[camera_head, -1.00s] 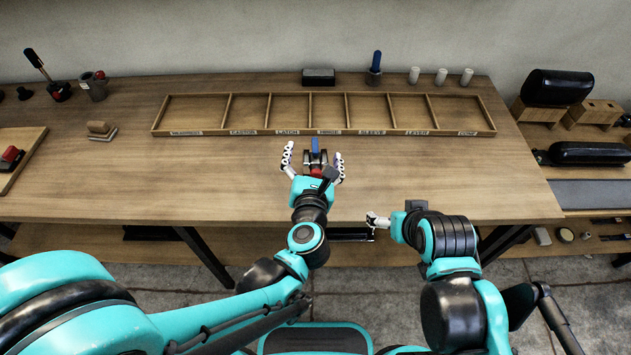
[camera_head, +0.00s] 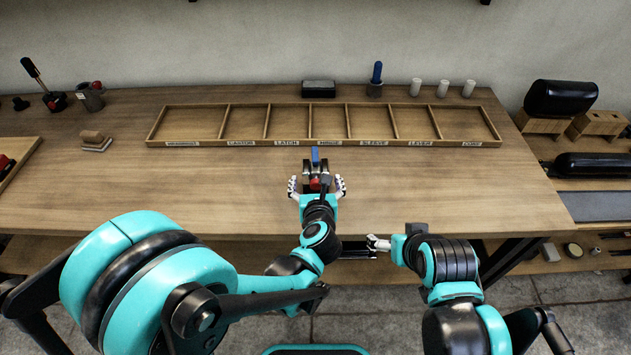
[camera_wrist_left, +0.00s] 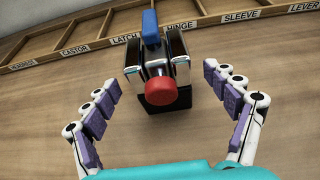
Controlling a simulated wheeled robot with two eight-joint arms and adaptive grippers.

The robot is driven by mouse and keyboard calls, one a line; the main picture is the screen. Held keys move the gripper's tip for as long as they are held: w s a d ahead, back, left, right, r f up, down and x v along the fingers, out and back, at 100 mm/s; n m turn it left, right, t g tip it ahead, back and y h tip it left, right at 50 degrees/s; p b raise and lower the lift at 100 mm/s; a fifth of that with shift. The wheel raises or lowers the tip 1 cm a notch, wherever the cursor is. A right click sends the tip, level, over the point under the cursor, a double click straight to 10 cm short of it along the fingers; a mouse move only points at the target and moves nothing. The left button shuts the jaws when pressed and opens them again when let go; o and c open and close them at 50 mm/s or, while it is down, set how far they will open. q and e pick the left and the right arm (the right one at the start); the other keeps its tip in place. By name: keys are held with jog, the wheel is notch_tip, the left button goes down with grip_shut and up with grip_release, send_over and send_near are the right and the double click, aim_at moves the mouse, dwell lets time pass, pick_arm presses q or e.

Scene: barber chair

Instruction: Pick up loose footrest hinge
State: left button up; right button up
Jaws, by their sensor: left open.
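The footrest hinge (camera_head: 308,167) stands on the workbench in front of the tray. In the left wrist view the hinge (camera_wrist_left: 143,71) shows a black and metal body, a blue tab on top and a round red knob facing me. My left gripper (camera_head: 317,185) is open on the near side of the hinge. In the wrist view, the left gripper's (camera_wrist_left: 160,78) fingers spread to either side, with gaps between them and the hinge. My right gripper (camera_head: 378,244) hangs near the bench's front edge, away from the hinge; its opening is too small to tell.
A wooden tray (camera_head: 324,144) with several labelled, empty compartments lies just behind the hinge. A black block (camera_head: 318,89), a blue-handled tool (camera_head: 376,75) and white cylinders (camera_head: 442,89) stand behind it. The bench (camera_head: 220,190) is clear to both sides of the hinge.

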pick_arm(q)
jog(key=c, duration=1.9)
pick_arm(e)
jog(key=shift+r, duration=0.1)
pick_arm(q)
jog(key=shift+r, duration=0.1)
